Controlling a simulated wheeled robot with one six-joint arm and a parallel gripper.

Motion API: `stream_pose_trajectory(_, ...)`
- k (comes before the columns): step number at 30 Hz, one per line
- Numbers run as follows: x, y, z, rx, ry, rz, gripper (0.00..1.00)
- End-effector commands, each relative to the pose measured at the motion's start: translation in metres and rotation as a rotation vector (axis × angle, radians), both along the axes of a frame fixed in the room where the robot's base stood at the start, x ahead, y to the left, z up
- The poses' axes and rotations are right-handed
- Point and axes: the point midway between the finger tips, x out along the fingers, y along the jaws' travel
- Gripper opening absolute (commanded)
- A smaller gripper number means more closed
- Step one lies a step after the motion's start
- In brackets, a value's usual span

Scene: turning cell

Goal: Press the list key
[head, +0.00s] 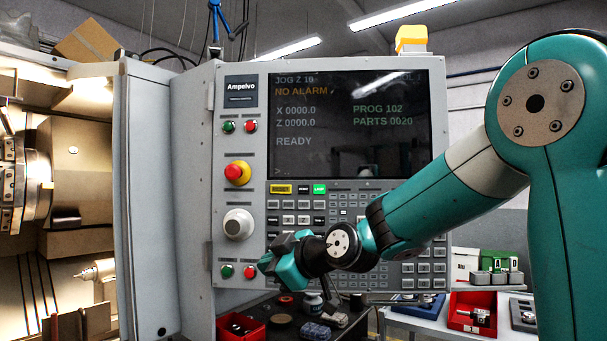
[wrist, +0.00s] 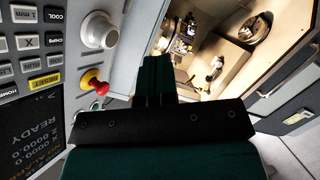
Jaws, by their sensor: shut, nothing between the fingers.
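The grey control panel (head: 257,150) stands upright in the head view, with rows of small keys (head: 281,220) below its dark screen (head: 350,125). My gripper (head: 280,262) is shut and empty, in front of the panel's lower left part, below the white knob's right side. I cannot tell its gap to the panel. In the wrist view my gripper (wrist: 157,70) shows its fingers together, with some keys (wrist: 27,41) turned over at the left, apart from the fingertips.
A red and yellow stop button (head: 237,173) and a white knob (head: 238,224) stick out left of the keys. The open lathe (head: 60,190) is at the left. A dark tray with a red bin (head: 240,328) and small items lies below the panel.

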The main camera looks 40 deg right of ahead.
Motion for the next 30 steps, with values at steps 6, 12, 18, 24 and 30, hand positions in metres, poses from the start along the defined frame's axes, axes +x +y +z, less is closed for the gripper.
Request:
stream_pose_trajectory(6, 0.025, -0.063, 0.086, -0.141, -0.22, -0.11, 0.0)
stream_pose_trajectory(12, 0.03, -0.083, 0.105, -0.195, -0.288, -0.149, 0.0)
stream_pose_trajectory(18, 0.03, -0.084, 0.104, -0.198, -0.292, -0.15, 0.0)
stream_pose_trajectory(24, 0.032, -0.085, 0.105, -0.197, -0.29, -0.15, 0.0)
stream_pose_trajectory(30, 0.046, -0.097, 0.107, -0.196, -0.287, -0.149, 0.0)
